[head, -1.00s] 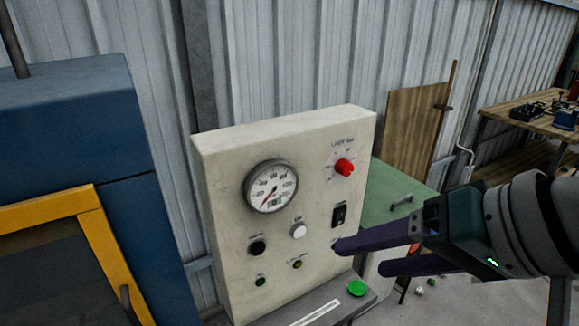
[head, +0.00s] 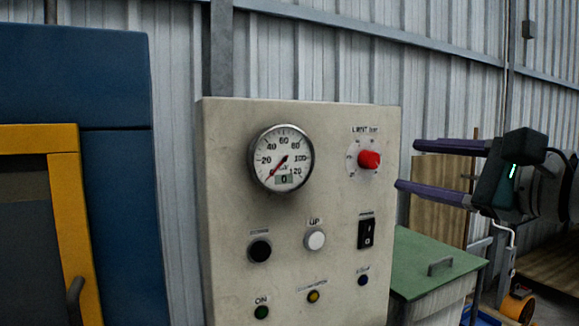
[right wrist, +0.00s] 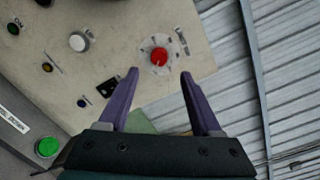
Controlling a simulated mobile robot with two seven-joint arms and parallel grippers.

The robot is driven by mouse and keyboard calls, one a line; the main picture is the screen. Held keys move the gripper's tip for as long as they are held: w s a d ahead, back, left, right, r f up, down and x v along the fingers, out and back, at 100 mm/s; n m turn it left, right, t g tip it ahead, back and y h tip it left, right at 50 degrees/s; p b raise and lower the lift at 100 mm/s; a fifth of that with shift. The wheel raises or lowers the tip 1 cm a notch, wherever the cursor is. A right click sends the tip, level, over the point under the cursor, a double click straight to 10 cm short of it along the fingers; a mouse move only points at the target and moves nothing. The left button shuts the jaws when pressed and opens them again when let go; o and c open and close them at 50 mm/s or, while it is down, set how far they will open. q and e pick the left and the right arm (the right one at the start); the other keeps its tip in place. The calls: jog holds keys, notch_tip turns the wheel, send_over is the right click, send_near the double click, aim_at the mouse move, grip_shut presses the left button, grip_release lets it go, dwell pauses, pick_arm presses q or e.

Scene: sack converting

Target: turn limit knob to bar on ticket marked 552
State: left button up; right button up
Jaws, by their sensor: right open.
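The red limit knob (head: 369,159) sits at the upper right of the beige control panel (head: 225,220), under a label reading LIMIT bar. Its dial marks are too small to read. My right gripper (head: 407,164) is open and empty, to the right of the knob and apart from it. In the right wrist view the knob (right wrist: 159,56) shows beyond and between the two purple fingers (right wrist: 158,74). A round gauge (head: 281,158) at the panel's upper left has its needle low near zero. No ticket marked 552 shows. My left gripper is not in view.
The panel also carries a black button (head: 259,251), a white UP button (head: 315,240), a black rocker switch (head: 367,234) and small lamps. A green-lidded box (head: 425,262) stands right of the panel. A blue machine with a yellow frame (head: 68,210) is at left.

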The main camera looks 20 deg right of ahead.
aim_at(375, 160)
jog(key=w, duration=0.4)
jog(key=w+a, duration=0.1)
jog(key=w, duration=0.2)
jog(key=shift+c, duration=0.3)
grip_shut()
